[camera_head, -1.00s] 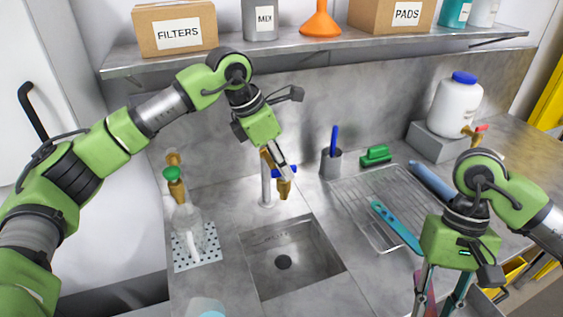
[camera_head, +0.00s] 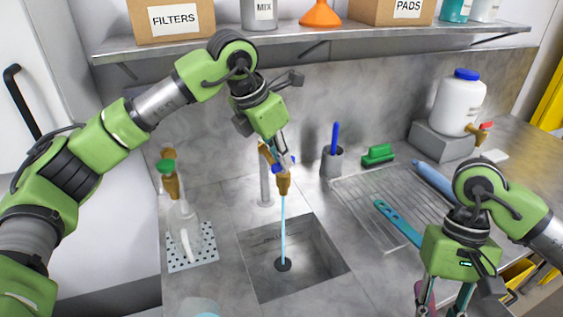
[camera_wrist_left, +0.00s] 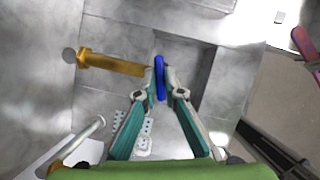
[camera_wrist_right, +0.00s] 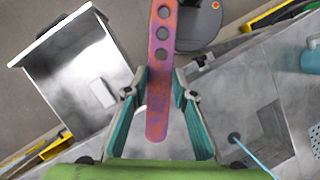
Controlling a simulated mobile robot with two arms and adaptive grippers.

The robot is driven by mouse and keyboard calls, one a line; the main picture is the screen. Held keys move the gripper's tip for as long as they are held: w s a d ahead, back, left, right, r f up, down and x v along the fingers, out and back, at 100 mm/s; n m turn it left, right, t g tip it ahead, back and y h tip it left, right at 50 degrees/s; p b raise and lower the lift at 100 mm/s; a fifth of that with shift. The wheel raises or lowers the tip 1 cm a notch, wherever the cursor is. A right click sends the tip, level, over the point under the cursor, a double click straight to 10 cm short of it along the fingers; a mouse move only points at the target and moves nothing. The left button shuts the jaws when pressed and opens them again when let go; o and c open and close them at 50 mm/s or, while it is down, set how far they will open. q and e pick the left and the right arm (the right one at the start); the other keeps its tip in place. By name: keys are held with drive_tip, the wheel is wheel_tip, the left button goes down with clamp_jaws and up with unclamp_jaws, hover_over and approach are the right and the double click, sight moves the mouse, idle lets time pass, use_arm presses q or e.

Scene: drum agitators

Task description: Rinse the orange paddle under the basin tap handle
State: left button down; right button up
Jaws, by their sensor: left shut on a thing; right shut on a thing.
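My left gripper (camera_head: 284,160) is shut on the blue tap handle (camera_wrist_left: 160,78) above the basin. The brass tap (camera_head: 284,183) has a thin blue stream of water running from it to the drain of the sunken basin (camera_head: 325,262). My right gripper (camera_wrist_right: 160,92) is shut on the orange paddle (camera_wrist_right: 157,118), a strip with round holes that looks pinkish purple with orange patches. In the head view the paddle (camera_head: 425,298) shows only in part at the bottom edge. It is right of the basin, away from the water.
A wire drying rack (camera_head: 350,192) with a teal paddle (camera_head: 398,222) lies right of the basin. Behind it are a grey cup (camera_head: 331,164) and a green brush (camera_head: 378,154). A shelf (camera_head: 350,42) hangs above.

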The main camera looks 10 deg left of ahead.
use_arm(q)
drive_tip(key=c, duration=2.1)
unclamp_jaws()
drive_tip(key=shift+c, duration=0.2)
drive_tip(key=v, duration=1.2)
drive_tip(key=shift+r, duration=0.1)
